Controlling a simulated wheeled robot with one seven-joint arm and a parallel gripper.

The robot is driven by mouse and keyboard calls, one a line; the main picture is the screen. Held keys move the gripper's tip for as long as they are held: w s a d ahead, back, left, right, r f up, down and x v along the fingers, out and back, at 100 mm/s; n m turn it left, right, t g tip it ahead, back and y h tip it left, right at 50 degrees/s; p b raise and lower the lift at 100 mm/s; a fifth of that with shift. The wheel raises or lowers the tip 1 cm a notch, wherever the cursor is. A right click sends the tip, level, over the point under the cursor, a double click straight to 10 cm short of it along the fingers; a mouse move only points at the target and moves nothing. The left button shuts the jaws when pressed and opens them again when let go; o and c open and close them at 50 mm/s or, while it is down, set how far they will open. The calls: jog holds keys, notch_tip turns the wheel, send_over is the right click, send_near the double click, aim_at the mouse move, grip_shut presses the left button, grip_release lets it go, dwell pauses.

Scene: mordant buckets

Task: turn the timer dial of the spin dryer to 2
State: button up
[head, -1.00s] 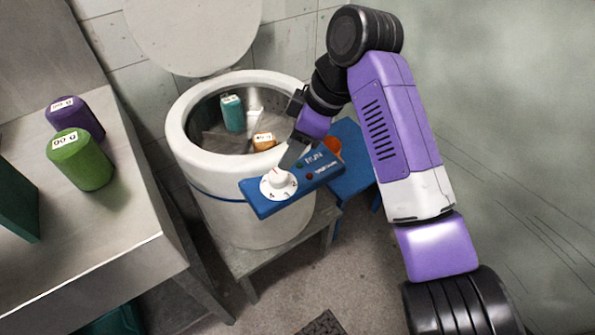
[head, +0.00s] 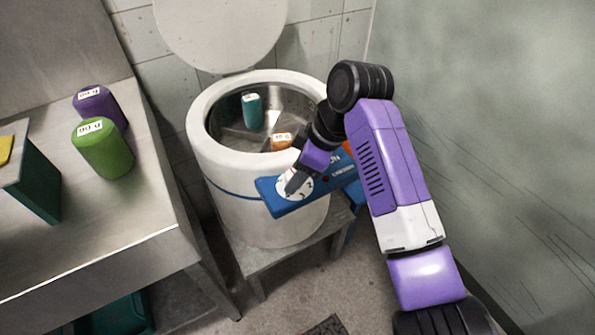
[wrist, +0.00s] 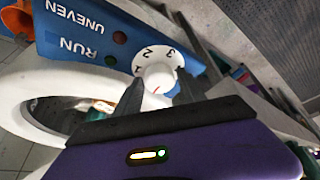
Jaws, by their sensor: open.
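The spin dryer (head: 245,185) is a white drum with a blue control panel (head: 275,200) on its front. The white timer dial (head: 304,190) is on that panel; the wrist view shows its knob (wrist: 158,74) with the numbers 1, 2 and 3 around it. A small red mark shows on the knob's near side, but I cannot tell which number it points at. My gripper (head: 293,186) is at the dial. In the wrist view, my gripper (wrist: 161,84) is open, one finger on either side of the knob. Contact with the knob is unclear.
The dryer's round lid (head: 222,30) stands open. A metal counter (head: 110,225) at left holds purple (head: 98,104) and green (head: 103,150) containers. RUN and UNEVEN lamps are on the panel.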

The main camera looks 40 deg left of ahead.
grip_shut()
jog(key=shift+r+p, duration=0.1)
jog(key=shift+p, duration=0.3)
